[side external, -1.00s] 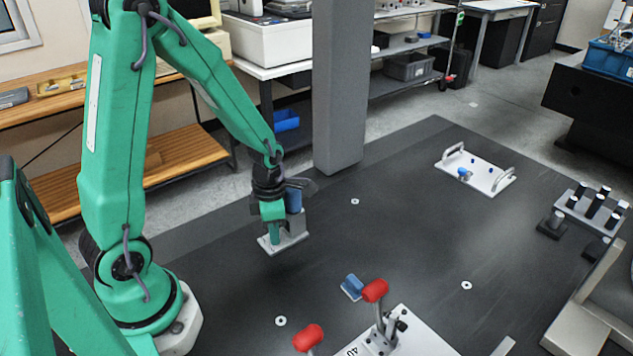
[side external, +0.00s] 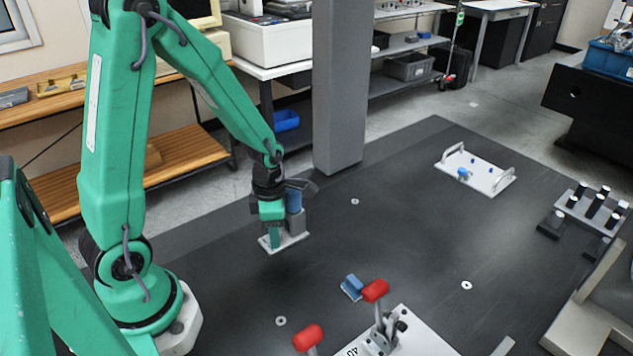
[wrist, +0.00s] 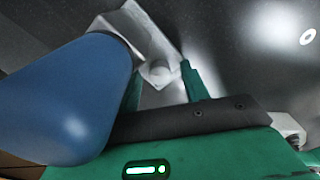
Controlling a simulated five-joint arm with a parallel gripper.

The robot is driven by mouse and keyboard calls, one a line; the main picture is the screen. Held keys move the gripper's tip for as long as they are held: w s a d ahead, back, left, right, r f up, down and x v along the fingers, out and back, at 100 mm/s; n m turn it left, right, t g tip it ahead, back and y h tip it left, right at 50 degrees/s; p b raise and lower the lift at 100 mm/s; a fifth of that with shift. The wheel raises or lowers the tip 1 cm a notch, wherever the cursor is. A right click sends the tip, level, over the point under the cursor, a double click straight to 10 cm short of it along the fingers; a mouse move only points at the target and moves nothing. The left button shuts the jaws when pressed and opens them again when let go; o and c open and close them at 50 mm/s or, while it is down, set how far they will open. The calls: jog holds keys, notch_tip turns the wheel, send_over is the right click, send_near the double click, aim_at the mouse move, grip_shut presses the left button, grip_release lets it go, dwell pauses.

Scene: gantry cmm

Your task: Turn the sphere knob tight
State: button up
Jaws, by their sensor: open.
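My gripper (side external: 274,240) points down over a small pale plate (side external: 297,240) beside the grey column. A blue rounded piece (side external: 294,200) stands on a grey block right of my gripper, and a large blue shape (wrist: 75,95) fills the wrist view's left.
Two red-knobbed levers, one on a white plate (side external: 410,335), stand at the front. A small blue block (side external: 352,287) lies near them. A white tray with handles (side external: 478,177) and a rack of black pegs (side external: 592,210) are at right. The dark tabletop between is mostly clear.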

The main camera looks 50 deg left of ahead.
jog(key=shift+r, duration=0.2)
jog(key=shift+r, duration=3.7)
